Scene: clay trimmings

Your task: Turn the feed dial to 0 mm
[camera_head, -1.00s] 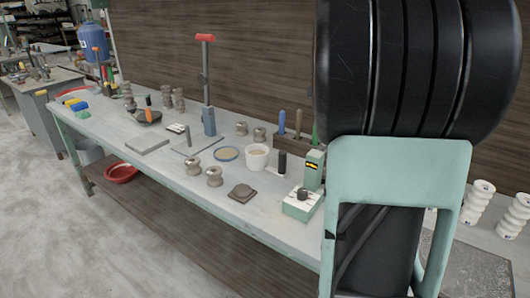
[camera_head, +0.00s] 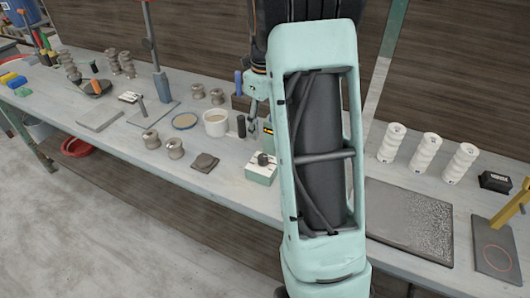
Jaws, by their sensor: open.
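The feed dial is a dark round knob (camera_head: 263,159) on top of a small pale green box with a light top face (camera_head: 261,175). The box sits near the front edge of the long bench. Its upright green post with a yellow-black label stands just behind the knob, partly hidden by my arm. The scale marks are too small to read. My gripper (camera_head: 252,113) shows only in part, at the left edge of my arm link, above and behind the dial in the picture. It is open and appears apart from the knob.
White ribbed pieces (camera_head: 427,151) and a speckled grey slab (camera_head: 410,217) lie right. My arm hides the bench between.

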